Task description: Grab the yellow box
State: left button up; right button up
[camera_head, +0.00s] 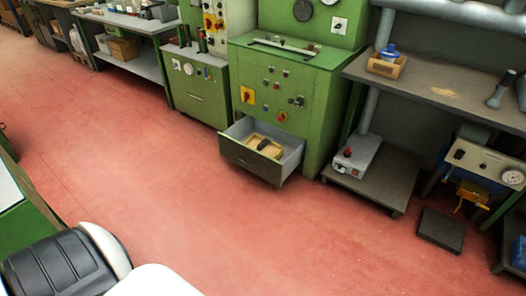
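A yellowish, shallow open box (275,152) lies in a pulled-out drawer of a green machine, with a small dark object (263,144) in it. A second box, small and yellow-brown (384,69), stands on the grey bench at the upper right and holds a blue item (390,51). I cannot tell from the picture which of these the task names. Neither of my grippers is in view.
The open drawer (250,161) juts out from the green machine (290,92) over the red floor. A low shelf (385,178) with a grey device (356,155) stands to its right. A dark plate (441,230) lies farther right. The red floor (250,235) in front is clear.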

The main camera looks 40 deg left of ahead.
aim_at(270, 148)
jog(key=i+j, duration=0.15)
jog(key=j, duration=0.2)
jog(key=i+j+z, duration=0.15)
jog(key=i+j, duration=0.2)
jog(key=j, duration=0.35)
jog(key=i+j+z, duration=0.1)
jog(key=j, duration=0.25)
jog(key=i+j, duration=0.2)
jog(key=j, duration=0.15)
jog(key=i+j+z, duration=0.15)
jog(key=j, duration=0.2)
jog(key=i+j, duration=0.1)
jog(key=j, duration=0.3)
jog(key=i+j+z, duration=0.1)
jog(key=j, duration=0.25)
jog(key=i, duration=0.05)
